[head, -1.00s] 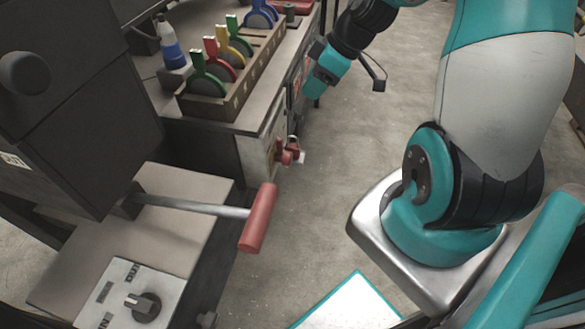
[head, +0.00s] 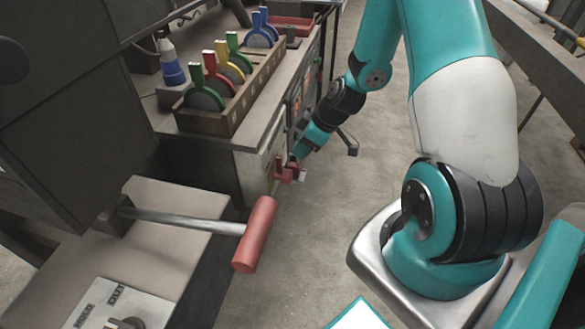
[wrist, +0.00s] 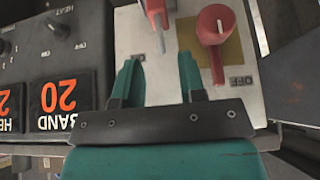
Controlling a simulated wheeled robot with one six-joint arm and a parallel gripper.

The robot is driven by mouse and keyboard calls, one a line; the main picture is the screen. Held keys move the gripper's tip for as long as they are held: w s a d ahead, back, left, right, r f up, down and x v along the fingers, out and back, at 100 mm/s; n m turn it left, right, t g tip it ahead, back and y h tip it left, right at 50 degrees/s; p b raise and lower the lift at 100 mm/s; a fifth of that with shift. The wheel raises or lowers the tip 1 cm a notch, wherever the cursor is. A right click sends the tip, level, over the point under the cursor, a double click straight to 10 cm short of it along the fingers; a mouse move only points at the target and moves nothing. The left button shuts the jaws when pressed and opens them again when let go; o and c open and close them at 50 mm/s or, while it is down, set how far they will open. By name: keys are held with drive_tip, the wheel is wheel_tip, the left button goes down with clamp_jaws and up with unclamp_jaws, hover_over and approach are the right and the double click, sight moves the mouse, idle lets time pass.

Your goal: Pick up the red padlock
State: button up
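In the wrist view a red piece with a grey metal part, which looks like the red padlock (wrist: 155,13), is at the top edge, partly cut off. It is ahead of the gap between my fingers and not between them. My gripper (wrist: 159,72) is open and empty, its two teal fingers apart. In the head view my gripper (head: 293,160) is low at the cabinet's front, close to red parts (head: 284,174). I cannot separate the padlock from the red switch handle there.
A red rotary handle (wrist: 213,27) on a yellow plate is just right of my fingers. A black panel with knobs (wrist: 60,27) is at left. A large red-gripped lever (head: 256,235) juts out in front. A wooden rack (head: 229,110) holds coloured-handled discs.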

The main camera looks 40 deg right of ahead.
sight(293, 165)
drive_tip(key=x, duration=0.4)
drive_tip(key=shift+w+a+f, duration=0.2)
drive_tip(key=shift+w+a, duration=0.05)
drive_tip(key=shift+a, duration=0.1)
clamp_jaws()
drive_tip(key=shift+r, duration=0.1)
